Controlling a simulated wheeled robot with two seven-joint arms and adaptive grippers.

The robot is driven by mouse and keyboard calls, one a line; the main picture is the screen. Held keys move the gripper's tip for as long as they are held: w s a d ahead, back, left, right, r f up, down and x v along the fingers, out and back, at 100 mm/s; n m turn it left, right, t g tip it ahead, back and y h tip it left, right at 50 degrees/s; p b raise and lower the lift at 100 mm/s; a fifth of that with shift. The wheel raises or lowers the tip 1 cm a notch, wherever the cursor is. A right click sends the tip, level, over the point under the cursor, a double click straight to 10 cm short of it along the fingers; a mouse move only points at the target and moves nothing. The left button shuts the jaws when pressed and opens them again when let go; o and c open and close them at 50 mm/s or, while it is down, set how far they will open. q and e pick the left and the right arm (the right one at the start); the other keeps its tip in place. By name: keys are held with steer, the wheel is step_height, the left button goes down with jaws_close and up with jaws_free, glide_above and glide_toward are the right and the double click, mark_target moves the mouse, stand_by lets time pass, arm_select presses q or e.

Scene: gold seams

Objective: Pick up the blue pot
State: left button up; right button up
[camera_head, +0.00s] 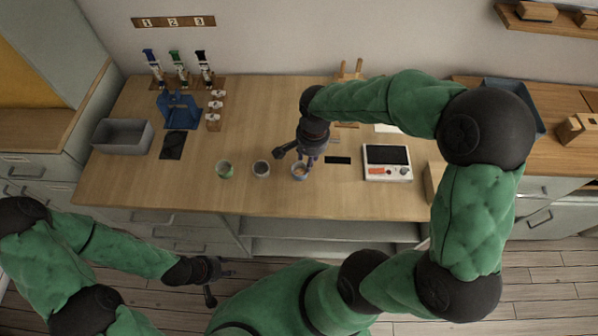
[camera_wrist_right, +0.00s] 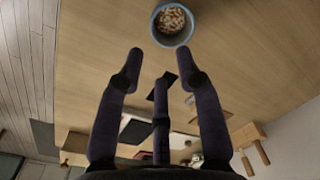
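The blue pot (camera_head: 299,176) stands upright near the front of the wooden counter, at the right end of a row of small pots. The right wrist view shows the blue pot (camera_wrist_right: 172,42) from above, with brown pieces inside. My right gripper (camera_head: 296,160) is just behind and above the pot in the head view. In the right wrist view, my right gripper (camera_wrist_right: 162,70) has its fingers spread, with nothing between them, and the pot lies beyond the fingertips. My left gripper (camera_head: 218,284) hangs in front of the counter with its fingers apart and empty.
A green pot (camera_head: 224,175) and a dark-rimmed pot (camera_head: 261,174) stand left of the blue pot. A white scale-like device (camera_head: 387,173) and a small black pad (camera_head: 338,160) lie to its right. A grey bin (camera_head: 122,146) and blue stand (camera_head: 179,112) are farther left.

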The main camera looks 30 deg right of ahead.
mark_target(300, 172)
steer(key=shift+w+f, duration=0.1)
steer(key=shift+f, duration=0.5)
steer(key=f, duration=0.1)
steer(key=f+b, duration=0.1)
steer(key=f, duration=0.1)
steer(key=f+b, duration=0.1)
steer(key=shift+s+a+f, duration=0.15)
steer(key=shift+s+f, duration=0.05)
steer(key=shift+s, duration=0.1)
steer(key=shift+f+b, duration=0.3)
steer(key=shift+f, duration=0.15)
steer(key=shift+w, duration=0.1)
steer(key=shift+r, duration=0.1)
jaws_close()
